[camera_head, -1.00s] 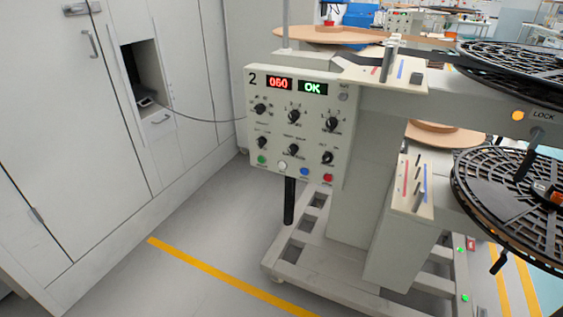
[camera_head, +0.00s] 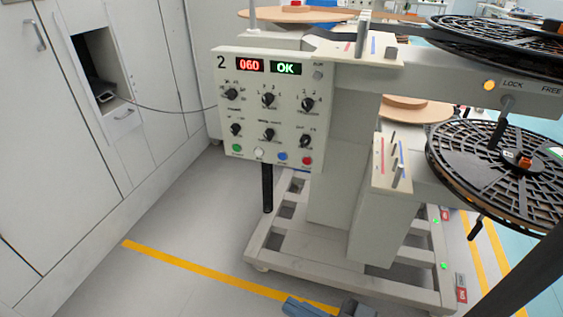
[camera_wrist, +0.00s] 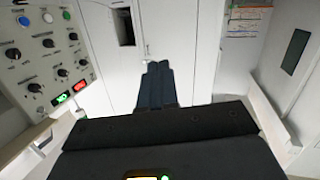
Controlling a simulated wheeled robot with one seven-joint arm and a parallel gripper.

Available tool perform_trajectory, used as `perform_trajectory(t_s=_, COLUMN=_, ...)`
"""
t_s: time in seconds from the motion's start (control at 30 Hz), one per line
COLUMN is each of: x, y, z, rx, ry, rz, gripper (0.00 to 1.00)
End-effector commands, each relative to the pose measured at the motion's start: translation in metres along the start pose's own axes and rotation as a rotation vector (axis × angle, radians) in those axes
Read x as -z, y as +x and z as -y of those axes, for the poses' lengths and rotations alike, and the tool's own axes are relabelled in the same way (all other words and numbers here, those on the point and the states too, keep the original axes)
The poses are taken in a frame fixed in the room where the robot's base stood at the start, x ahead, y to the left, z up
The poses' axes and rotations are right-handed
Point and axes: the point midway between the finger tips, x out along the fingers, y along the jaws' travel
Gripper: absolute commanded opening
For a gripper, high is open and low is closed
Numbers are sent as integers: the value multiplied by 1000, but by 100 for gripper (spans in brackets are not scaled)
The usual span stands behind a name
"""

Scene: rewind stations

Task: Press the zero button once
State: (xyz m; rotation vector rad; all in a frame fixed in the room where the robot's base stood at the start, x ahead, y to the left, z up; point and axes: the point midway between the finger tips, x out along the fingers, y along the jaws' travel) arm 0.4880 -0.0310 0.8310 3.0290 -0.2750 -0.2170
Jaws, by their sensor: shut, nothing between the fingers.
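The grey control panel (camera_head: 268,108), marked 2, stands on the rewind station's left side. My gripper (camera_head: 300,307) is low at the bottom edge, well below the panel. In the wrist view its dark fingers (camera_wrist: 157,68) are together and empty. The panel (camera_wrist: 45,60) appears there upside down at the left.
Black reels (camera_head: 500,165) and the station's arms fill the right side. A wheeled base frame (camera_head: 340,270) stands below. White cabinets (camera_head: 60,140) line the left, with a cable running from an open recess to the panel. The floor before the panel is clear.

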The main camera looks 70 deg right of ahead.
Motion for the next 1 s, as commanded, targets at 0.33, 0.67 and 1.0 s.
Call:
perform_trajectory(t_s=0.33, x=-73, y=141, z=-75, rx=-287, ry=-142, rz=-145, gripper=0)
perform_trajectory(t_s=0.67, x=-92, y=244, z=-213, rx=-544, ry=-314, rz=-226, gripper=0)
perform_trajectory(t_s=1.0, x=-85, y=272, z=-291, rx=-656, ry=-406, rz=-245, gripper=0)
